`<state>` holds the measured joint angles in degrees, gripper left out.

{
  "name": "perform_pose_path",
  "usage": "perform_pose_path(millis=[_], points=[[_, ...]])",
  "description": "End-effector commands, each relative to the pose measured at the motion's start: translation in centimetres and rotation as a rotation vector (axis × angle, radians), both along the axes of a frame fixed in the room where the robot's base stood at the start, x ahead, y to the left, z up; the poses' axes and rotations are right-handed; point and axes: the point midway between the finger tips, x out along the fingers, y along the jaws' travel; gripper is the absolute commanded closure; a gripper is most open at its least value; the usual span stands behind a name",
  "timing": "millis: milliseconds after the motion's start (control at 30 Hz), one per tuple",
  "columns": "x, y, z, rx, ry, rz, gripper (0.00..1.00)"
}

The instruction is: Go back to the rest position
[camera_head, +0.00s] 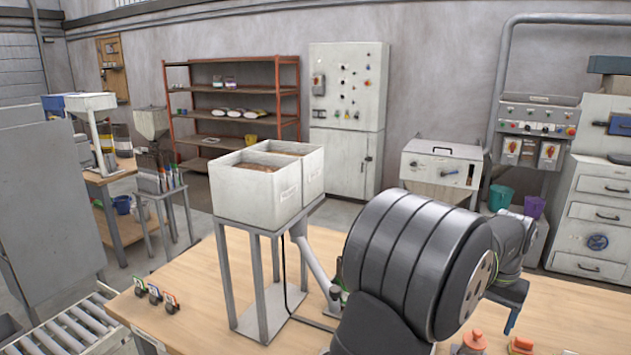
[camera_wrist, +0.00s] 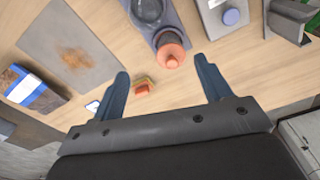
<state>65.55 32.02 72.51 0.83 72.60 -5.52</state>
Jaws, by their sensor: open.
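My gripper (camera_wrist: 161,67) is open in the wrist view, its two dark blue fingers spread apart above the wooden table. Nothing is held between them. A small orange and green item (camera_wrist: 144,86) lies on the table below the gap, apart from the fingers. An orange-red capped piece (camera_wrist: 170,55) stands just beyond the fingertips. In the head view my dark arm fills the lower right and hides much of the table; only a blue part of my gripper shows past it.
A twin white hopper (camera_head: 252,190) stands on a metal frame left of my arm. Small coloured clips (camera_head: 155,293) sit on the table's left edge. The wrist view shows a grey mat (camera_wrist: 50,40), a blue-and-white pack (camera_wrist: 38,90) and a pale box with a blue knob (camera_wrist: 213,22).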

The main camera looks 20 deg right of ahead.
Motion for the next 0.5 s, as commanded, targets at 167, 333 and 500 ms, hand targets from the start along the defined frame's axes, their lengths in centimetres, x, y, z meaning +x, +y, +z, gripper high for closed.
perform_pose_path(millis=[167, 333, 500], points=[[3.6, -0.2, 0.7, -0.005, -0.009, 0.002, 0.29], [7.0, -0.1, 1.5, -0.009, -0.018, 0.002, 0.29], [10.3, 0.2, 2.1, -0.012, -0.027, 0.002, 0.29]])
